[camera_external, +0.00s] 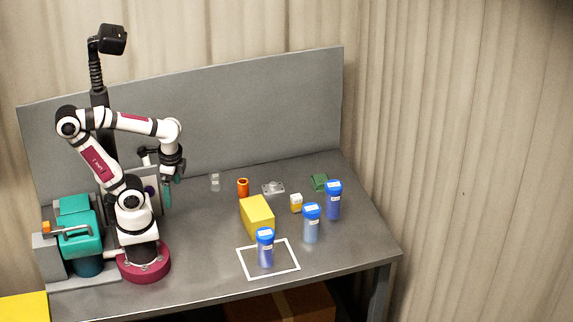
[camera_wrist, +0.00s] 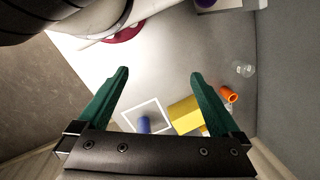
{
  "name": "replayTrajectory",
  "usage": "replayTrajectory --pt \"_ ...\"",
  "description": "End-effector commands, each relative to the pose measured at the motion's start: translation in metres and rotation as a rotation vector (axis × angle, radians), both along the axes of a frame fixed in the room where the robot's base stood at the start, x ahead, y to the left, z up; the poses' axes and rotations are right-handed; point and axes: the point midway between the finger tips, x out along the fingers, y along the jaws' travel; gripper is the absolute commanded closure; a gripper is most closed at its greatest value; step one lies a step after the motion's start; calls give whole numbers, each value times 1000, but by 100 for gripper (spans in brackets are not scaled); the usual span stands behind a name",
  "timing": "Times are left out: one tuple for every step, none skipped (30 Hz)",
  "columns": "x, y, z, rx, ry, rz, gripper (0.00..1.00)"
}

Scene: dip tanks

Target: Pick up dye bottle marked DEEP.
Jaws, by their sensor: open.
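Three blue-capped dye bottles stand upright on the grey bench in the external view. One bottle (camera_external: 265,249) with violet-blue contents stands inside a white square outline (camera_external: 243,262). A paler blue bottle (camera_external: 311,226) stands to its right, and a deeper blue bottle (camera_external: 333,203) stands farther back right. Their labels are too small to read, so I cannot tell which is marked DEEP. My gripper (camera_external: 168,192) hangs at the left, open and empty, above the bench and apart from all bottles. In the wrist view its green fingers (camera_wrist: 160,76) are spread, with the outlined bottle (camera_wrist: 144,125) beyond them.
A yellow block (camera_external: 257,217) stands just behind the outlined bottle. An orange cylinder (camera_external: 243,188), a clear jar (camera_external: 215,182), a metal plate (camera_external: 273,188), a small yellow-white box (camera_external: 296,203) and a green item (camera_external: 319,182) stand farther back. A grey panel (camera_external: 240,115) closes the rear.

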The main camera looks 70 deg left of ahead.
Motion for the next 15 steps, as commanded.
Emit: replayTrajectory --pt "0 0 0 1 1 -1 0" --pt "0 0 0 1 0 0 0" --pt "0 0 0 0 0 1 0" --pt "0 0 0 0 0 1 0" --pt "0 0 0 -1 0 1 0" --pt "1 0 0 -1 0 2 0" --pt "1 0 0 -1 -1 2 0" --pt "1 0 0 -1 -1 2 0" --pt "1 0 0 -3 1 4 0" --pt "1 -1 0 -7 5 13 0" --pt "2 -2 0 -17 16 35 0" --pt "4 -6 -1 -46 48 98 0" --pt "7 -10 -3 -79 81 170 0" --pt "12 -15 -4 -121 126 263 0" --pt "21 -24 -8 -189 199 417 0"
